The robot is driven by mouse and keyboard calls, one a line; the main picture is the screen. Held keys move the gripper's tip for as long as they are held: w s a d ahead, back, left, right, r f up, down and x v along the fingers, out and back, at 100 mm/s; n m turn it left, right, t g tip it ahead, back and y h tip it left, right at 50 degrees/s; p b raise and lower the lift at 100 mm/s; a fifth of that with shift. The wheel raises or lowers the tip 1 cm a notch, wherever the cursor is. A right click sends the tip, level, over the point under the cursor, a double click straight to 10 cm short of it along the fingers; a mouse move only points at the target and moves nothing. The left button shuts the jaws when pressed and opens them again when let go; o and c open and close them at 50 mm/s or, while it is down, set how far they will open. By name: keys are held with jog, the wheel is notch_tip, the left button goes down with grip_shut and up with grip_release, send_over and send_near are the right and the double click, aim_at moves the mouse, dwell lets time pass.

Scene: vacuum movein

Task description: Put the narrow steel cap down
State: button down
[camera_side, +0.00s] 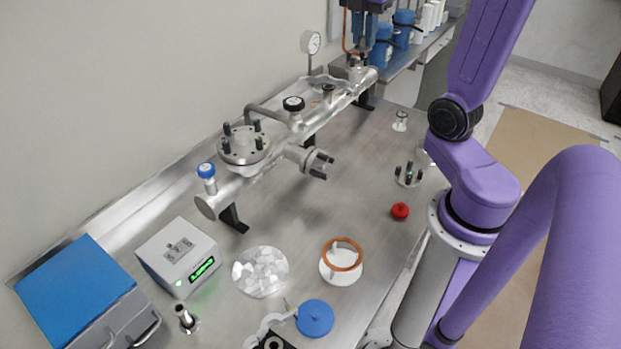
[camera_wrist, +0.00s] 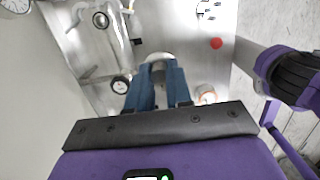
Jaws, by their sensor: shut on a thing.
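My gripper (camera_side: 364,42) is at the top of the side view, above the far end of the steel manifold (camera_side: 270,160). In the wrist view its two blue fingers (camera_wrist: 160,72) are closed together on a pale grey, rounded piece, which I take for the narrow steel cap (camera_wrist: 158,57). Only its curved edge shows beyond the fingertips; the fingers hide the rest. In the side view the cap is too small and covered to make out clearly. I cannot tell whether it touches the bolted port (camera_side: 355,68) below.
A pressure gauge (camera_side: 311,43) rises beside the manifold's far end. A small steel fitting (camera_side: 401,121), a studded flange (camera_side: 408,175) and a red cap (camera_side: 400,211) stand on the right of the bench. Bare steel lies between them and the manifold.

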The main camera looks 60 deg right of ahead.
jog(key=s+a+f, duration=0.1)
jog(key=a+f, duration=0.5)
jog(key=a, duration=0.2)
jog(key=s+a+f, duration=0.1)
jog(key=a+f, duration=0.5)
jog(key=a, duration=0.3)
jog(key=s+a+f, duration=0.3)
jog(key=s+f, duration=0.1)
jog(key=s, duration=0.3)
jog(key=s+a+f, duration=0.4)
jog(key=s, duration=0.2)
send_over(298, 237)
jog(key=s, duration=0.1)
notch_tip(298, 237, down, 9)
jog(key=shift+s+f, duration=0.1)
jog(key=shift+w+a+f, duration=0.1)
jog(key=shift+w+f, duration=0.35)
jog(key=shift+f, duration=0.05)
jog(key=shift+w+a+f, duration=0.1)
jog(key=shift+f, duration=1.55)
jog(key=shift+f, duration=0.15)
